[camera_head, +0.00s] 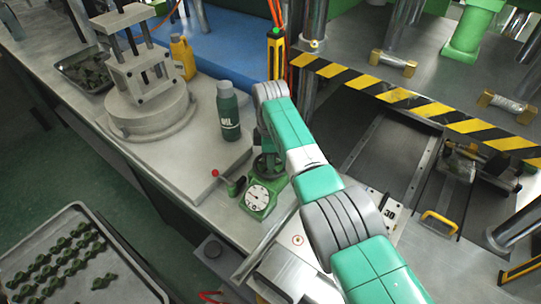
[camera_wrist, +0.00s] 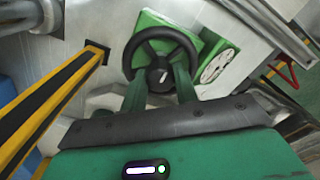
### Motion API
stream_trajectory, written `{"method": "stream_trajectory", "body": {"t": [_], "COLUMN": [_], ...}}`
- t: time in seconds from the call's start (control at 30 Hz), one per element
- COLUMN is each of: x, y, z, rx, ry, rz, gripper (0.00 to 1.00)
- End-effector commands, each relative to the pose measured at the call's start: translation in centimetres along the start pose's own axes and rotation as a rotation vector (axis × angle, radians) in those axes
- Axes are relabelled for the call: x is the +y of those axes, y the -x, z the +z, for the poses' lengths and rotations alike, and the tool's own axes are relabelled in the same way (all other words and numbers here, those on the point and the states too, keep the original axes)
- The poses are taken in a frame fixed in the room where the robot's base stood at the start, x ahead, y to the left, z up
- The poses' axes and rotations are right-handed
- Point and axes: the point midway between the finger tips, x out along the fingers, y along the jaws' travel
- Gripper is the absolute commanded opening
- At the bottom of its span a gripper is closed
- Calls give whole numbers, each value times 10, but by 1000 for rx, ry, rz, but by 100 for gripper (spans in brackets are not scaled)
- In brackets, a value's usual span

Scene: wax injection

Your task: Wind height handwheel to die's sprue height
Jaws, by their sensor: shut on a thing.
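The black round handwheel (camera_wrist: 162,38) is in the upper middle of the wrist view, on a green housing with a white dial (camera_wrist: 217,66) beside it. The dial also shows in the head view (camera_head: 259,197). My gripper (camera_wrist: 160,84) has its two green fingers at the near side of the wheel, one on each side of its hub, and is shut on it. The exact contact is hard to see. A grey block-like assembly, possibly the die (camera_head: 141,77), stands on a round base at left.
A dark green oil bottle (camera_head: 228,112) and a red-knobbed lever (camera_head: 216,174) stand near the dial. A yellow-black striped post (camera_wrist: 50,112) is close at left in the wrist view. A striped press edge (camera_head: 400,95) lies right of my arm. A tray of green parts (camera_head: 75,225) is lower left.

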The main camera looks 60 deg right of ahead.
Motion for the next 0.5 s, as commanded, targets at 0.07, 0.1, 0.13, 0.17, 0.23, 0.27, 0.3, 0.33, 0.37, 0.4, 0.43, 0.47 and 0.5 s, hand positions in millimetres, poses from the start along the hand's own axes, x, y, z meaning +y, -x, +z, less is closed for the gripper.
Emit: {"method": "stream_trajectory", "body": {"t": [0.07, 0.1, 0.13, 0.17, 0.23, 0.27, 0.3, 0.33, 0.37, 0.4, 0.43, 0.47, 0.5], "x": [0, 0, 0, 0, 0, 0, 0, 0, 0, 0, 0, 0, 0], "y": [1, 1, 1, 1, 1, 1, 1, 1, 1, 1, 2, 4, 9], "z": [0, 0, 0, 0, 0, 0, 0, 0, 0, 0, 0, 0, 0], "rx": [0, 1, 0, 0, 0, 0, 0, 0, 0, 0, 0, 0, 1], "ry": [0, 0, 0, 0, 0, -1, -1, -1, -1, -1, -1, -1, -1], "rz": [1, 1, 1, 1, 1, 0, 0, 0, 0, 0, 0, 1, 2], "gripper": [31, 39, 45, 51, 51, 51, 51, 51, 51, 51, 51, 51, 51]}}
